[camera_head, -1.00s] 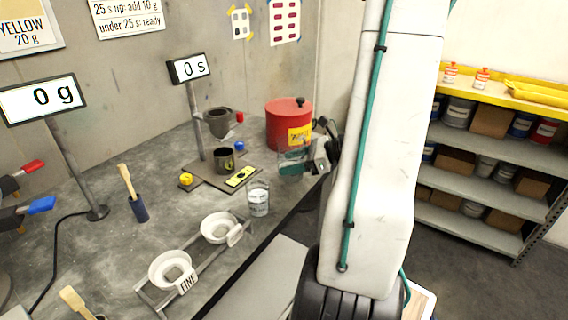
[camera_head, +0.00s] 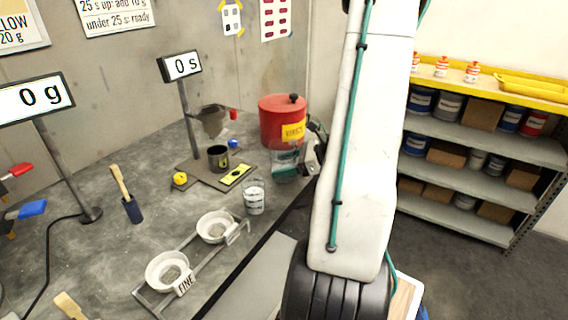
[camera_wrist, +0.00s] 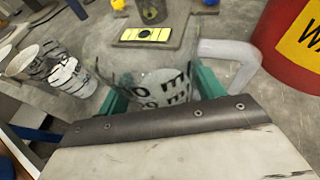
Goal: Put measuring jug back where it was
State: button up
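The measuring jug (camera_head: 285,164) is clear, with dark printed marks and a pale handle. It stands out close in the wrist view (camera_wrist: 150,60), handle to the right. My gripper (camera_head: 306,160) comes at it from the right in the head view. Its green fingers (camera_wrist: 160,88) lie on both sides of the jug and appear shut on it. The jug is in front of the red tin, near the bench's front edge. I cannot tell whether its base touches the bench.
A clear marked cup (camera_head: 255,198) stands left of the jug, behind the rack with white funnels (camera_head: 191,250). The red tin (camera_head: 283,120) is close behind. Shelves (camera_head: 480,150) stand at right.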

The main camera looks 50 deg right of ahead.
jog(key=shift+o, duration=1.2)
jog(key=shift+r, duration=0.1)
jog(key=shift+r, duration=0.15)
jog(key=v, duration=1.2)
